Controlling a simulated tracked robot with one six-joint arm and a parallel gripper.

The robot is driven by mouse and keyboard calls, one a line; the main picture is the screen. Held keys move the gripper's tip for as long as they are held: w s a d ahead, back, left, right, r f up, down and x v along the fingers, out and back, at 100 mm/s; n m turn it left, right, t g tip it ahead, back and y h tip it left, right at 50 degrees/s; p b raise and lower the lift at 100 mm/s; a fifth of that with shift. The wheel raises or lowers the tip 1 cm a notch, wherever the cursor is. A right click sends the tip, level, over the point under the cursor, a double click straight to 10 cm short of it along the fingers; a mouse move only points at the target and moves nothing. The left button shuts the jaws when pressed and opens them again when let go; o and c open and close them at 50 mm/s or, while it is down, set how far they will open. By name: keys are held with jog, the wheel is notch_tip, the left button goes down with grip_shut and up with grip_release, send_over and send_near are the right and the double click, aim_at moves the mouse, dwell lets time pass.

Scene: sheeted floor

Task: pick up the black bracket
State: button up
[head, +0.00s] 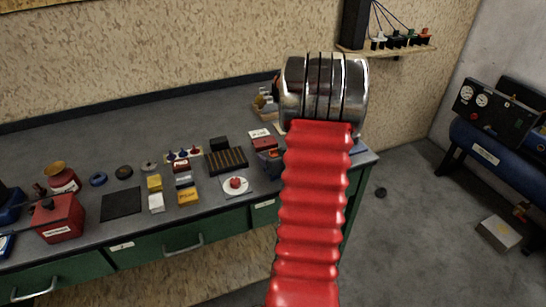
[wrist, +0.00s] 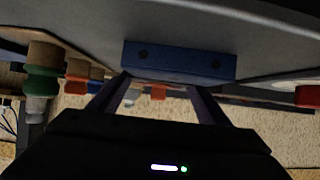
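I cannot clearly make out a black bracket. A small dark object (head: 381,191) lies on the floor right of the bench; it is too small to tell whether it is the bracket. A black block (head: 219,144) stands at the back of the bench. My gripper (wrist: 160,92) shows in the wrist view, its two dark fingers apart with nothing visibly held. A blue bar (wrist: 180,62) with two dark holes is just beyond the fingertips. In the head view my red-sleeved arm hides the gripper.
The grey bench (head: 60,140) carries several small boxes, a black mat (head: 121,204), a red tin (head: 58,218) and a white plate (head: 237,186). A blue tank (head: 490,152) and a pale box (head: 499,233) are at right. Floor between is mostly clear.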

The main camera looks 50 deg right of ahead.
jog(key=c, duration=0.7)
jog(key=shift+r, duration=0.1)
jog(key=shift+r, duration=4.95)
